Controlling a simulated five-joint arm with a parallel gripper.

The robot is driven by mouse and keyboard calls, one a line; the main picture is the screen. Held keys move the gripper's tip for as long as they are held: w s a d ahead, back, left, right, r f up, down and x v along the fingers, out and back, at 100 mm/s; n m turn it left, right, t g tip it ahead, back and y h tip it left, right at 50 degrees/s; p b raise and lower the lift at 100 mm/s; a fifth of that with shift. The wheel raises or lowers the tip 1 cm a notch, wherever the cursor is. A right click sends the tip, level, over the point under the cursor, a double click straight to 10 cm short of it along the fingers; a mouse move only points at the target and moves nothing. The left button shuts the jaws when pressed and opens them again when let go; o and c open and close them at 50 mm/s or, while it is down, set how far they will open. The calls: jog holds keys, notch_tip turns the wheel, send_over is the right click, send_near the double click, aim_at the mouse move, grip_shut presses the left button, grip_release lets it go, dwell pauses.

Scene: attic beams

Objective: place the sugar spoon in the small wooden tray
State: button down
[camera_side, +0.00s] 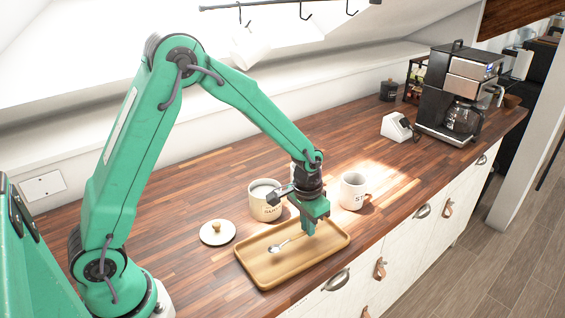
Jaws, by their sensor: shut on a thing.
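The sugar spoon (279,246) is small and silvery. Its bowl points left and its handle runs up to the right, to my gripper. My gripper (308,230) is shut on the handle end, pointing down over the right half of the small wooden tray. The tray (267,275) is light brown, shallow and rectangular with a raised rim. The spoon is seen against the inside of the tray, low over its floor; I cannot tell whether it touches. The fingertips hide the end of the handle.
A cream lettered jar (264,203) stands open behind the tray, its lid (217,233) to the left. A white mug (353,191) stands behind right. A coffee machine (462,90) is at the far right.

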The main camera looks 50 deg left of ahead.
aim_at(305, 231)
jog(key=shift+f, duration=0.8)
jog(key=shift+f, duration=0.15)
jog(key=c, duration=1.5)
grip_release()
jog(key=r, duration=0.8)
jog(key=s+r, duration=0.1)
jog(key=r, duration=0.3)
jog(key=shift+r, duration=0.15)
jog(key=shift+r, duration=0.1)
